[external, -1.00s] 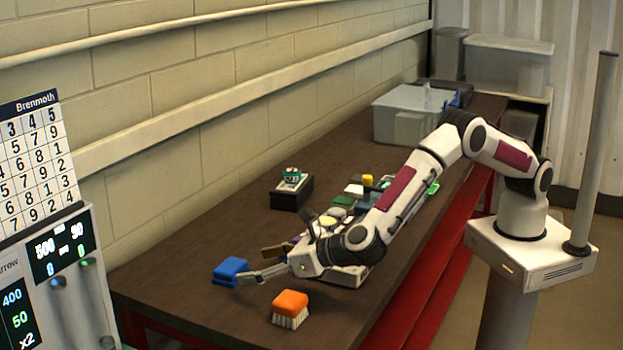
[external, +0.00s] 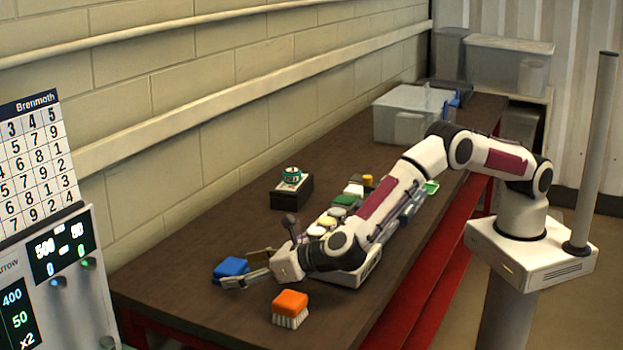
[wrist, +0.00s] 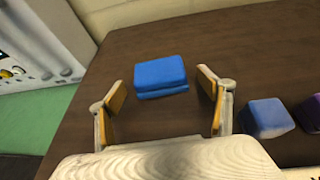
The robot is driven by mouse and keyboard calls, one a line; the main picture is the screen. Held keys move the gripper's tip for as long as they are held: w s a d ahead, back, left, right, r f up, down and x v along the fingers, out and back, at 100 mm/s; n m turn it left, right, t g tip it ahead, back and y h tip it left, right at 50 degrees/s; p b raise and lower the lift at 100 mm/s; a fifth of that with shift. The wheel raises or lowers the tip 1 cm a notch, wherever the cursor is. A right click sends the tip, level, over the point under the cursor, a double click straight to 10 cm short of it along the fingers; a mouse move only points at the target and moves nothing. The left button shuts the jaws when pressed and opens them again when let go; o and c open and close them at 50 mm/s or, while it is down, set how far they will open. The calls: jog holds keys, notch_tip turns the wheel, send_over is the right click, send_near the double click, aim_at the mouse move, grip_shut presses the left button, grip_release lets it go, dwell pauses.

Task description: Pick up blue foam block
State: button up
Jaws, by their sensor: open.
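The blue foam block (external: 231,267) lies on the dark brown table near its left end. In the wrist view the blue foam block (wrist: 161,76) sits ahead of my gripper, between the lines of its two fingers and a little beyond the tips. My gripper (external: 246,271) is low over the table and close to the block. In the wrist view my gripper (wrist: 160,88) is open, with tan pads on both fingers and nothing between them.
An orange brush (external: 290,307) with white bristles stands near the front edge. A blue-purple block (wrist: 266,117) lies right of my gripper in the wrist view. A black box (external: 292,192) stands toward the wall. A clear bin (external: 400,112) is at the far end.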

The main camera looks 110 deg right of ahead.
jog(key=shift+w+d+f, duration=0.2)
jog(key=shift+w+d, duration=0.1)
jog(key=shift+w, duration=0.1)
jog(key=c, duration=1.1)
